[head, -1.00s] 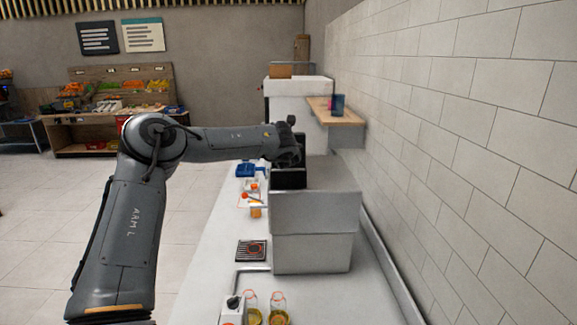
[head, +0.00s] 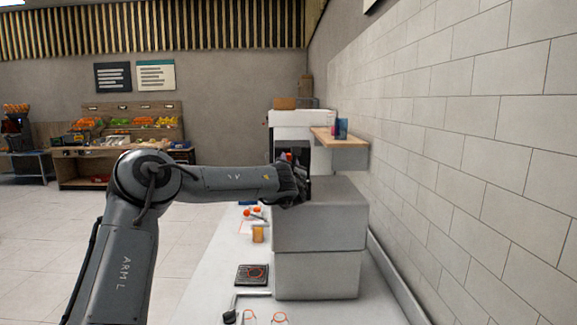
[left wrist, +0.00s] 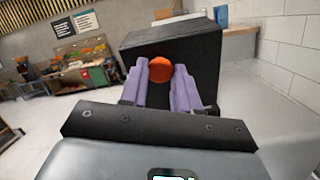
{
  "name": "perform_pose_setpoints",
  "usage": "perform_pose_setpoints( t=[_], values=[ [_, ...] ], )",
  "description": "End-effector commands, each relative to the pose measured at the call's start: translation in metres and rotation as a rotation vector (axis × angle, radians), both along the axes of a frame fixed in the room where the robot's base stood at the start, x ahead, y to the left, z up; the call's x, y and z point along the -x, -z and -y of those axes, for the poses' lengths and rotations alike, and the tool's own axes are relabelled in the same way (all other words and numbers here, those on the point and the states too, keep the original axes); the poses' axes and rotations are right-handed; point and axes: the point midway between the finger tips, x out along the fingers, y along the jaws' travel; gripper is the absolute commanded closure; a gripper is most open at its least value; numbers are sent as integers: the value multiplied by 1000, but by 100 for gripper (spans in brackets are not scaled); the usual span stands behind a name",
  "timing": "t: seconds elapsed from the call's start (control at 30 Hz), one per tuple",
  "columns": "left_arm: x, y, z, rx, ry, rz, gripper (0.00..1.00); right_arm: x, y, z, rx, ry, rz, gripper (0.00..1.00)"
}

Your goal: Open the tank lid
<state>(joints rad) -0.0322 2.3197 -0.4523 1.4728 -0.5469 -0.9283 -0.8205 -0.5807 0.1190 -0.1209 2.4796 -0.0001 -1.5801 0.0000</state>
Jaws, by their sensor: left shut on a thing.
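The knob sits in front of a large black box-shaped part (left wrist: 190,45), which looks slightly tilted in that view. A small red spot shows by the gripper in the head view. Whether the black part is the tank lid is not clear. My right gripper is not in view.
The white counter (head: 205,290) holds an orange cup (head: 258,233), a dark drip grate (head: 251,275) and glasses (head: 280,319) in front. A wooden shelf (head: 340,135) juts from the tiled wall on the right. A fruit stand (head: 120,140) is far left, with open floor before it.

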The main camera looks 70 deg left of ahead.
Motion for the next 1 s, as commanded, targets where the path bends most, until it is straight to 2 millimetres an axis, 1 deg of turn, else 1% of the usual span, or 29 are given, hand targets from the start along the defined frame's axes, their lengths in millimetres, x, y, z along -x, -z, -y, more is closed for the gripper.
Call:
perform_pose_setpoints(
  t=[0.23,0.27,0.4,0.43,0.77,0.87,1.0],
  values=[
    [0,2,-1,3,-1,-4,100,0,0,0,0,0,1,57],
    [0,2,-1,3,-1,-4,68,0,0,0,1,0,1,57],
    [0,2,-1,3,-1,-3,46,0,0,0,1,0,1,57],
    [0,2,-1,3,-1,-3,43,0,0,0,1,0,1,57],
    [1,1,2,2,0,-1,43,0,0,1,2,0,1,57],
    [2,3,7,3,0,0,43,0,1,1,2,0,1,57],
    [6,7,24,3,2,1,43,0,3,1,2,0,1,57]
  ],
)
